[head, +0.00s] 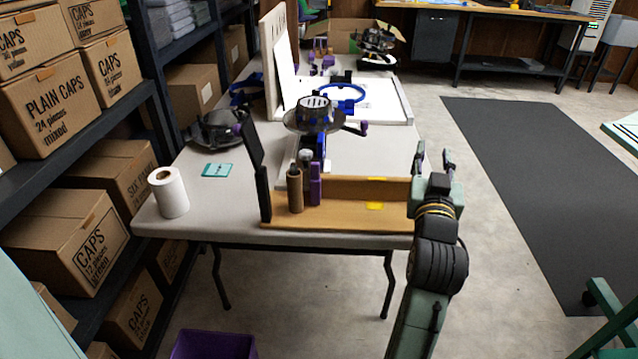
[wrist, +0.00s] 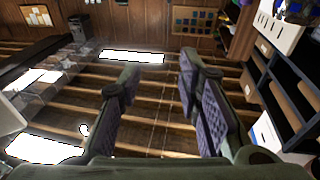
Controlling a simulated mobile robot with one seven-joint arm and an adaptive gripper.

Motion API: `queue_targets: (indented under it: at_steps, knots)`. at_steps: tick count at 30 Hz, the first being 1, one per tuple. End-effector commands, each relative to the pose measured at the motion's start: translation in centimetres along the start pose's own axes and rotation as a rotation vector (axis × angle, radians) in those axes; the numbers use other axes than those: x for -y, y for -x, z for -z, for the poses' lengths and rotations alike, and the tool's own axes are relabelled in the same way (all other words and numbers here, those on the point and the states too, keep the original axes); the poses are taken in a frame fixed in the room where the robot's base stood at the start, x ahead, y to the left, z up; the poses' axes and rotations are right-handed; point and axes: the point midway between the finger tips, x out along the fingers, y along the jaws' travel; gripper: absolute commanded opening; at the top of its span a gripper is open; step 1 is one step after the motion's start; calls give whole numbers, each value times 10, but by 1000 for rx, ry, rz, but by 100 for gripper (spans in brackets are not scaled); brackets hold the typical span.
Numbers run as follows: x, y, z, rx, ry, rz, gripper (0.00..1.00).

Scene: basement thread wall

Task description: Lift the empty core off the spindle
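A brown tube (head: 295,192), which looks like the empty core, stands upright at the left end of a wooden stand (head: 345,212) on the table. A spindle inside it is hidden; only a darker tip shows at its top.
A black upright panel (head: 255,160) stands just left of the core. A white roll (head: 168,192) stands at the table's left corner. A purple bin (head: 212,345) is on the floor.

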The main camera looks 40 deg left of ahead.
Motion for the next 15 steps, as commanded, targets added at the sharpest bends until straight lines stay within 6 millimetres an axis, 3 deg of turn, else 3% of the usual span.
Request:
queue_targets:
  at_steps: [2, 6, 15]
  knots:
    - [10, 8, -21, 103, -16, 61, 32]
    - [61, 30, -47, 163, -27, 231, 32]
    - [177, 95, -51, 132, -40, 607, 32]
